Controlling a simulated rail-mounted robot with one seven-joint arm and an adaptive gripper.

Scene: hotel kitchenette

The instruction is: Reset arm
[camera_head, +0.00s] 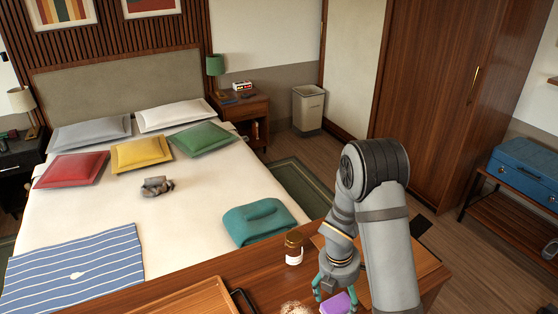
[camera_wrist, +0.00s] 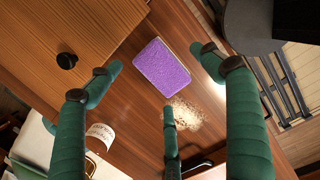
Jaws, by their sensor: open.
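My gripper (camera_head: 334,288) hangs low over the wooden counter at the bottom of the head view. Its green fingers are spread open in the wrist view (camera_wrist: 160,76), with nothing held between them. A purple sponge (camera_head: 337,303) lies on the counter just below the fingers; it also shows in the wrist view (camera_wrist: 162,68). The fingers appear apart from it, though the exact gap is hard to tell. My arm hides part of the counter in the head view.
Pale crumbs (camera_head: 294,308) lie beside the sponge. A brown jar (camera_head: 293,248) stands behind them, left of my arm. A wooden tray (camera_head: 185,300) with a dark handle is at the front left. Beyond the counter is a bed (camera_head: 195,215) with cushions and a folded teal cloth (camera_head: 258,222).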

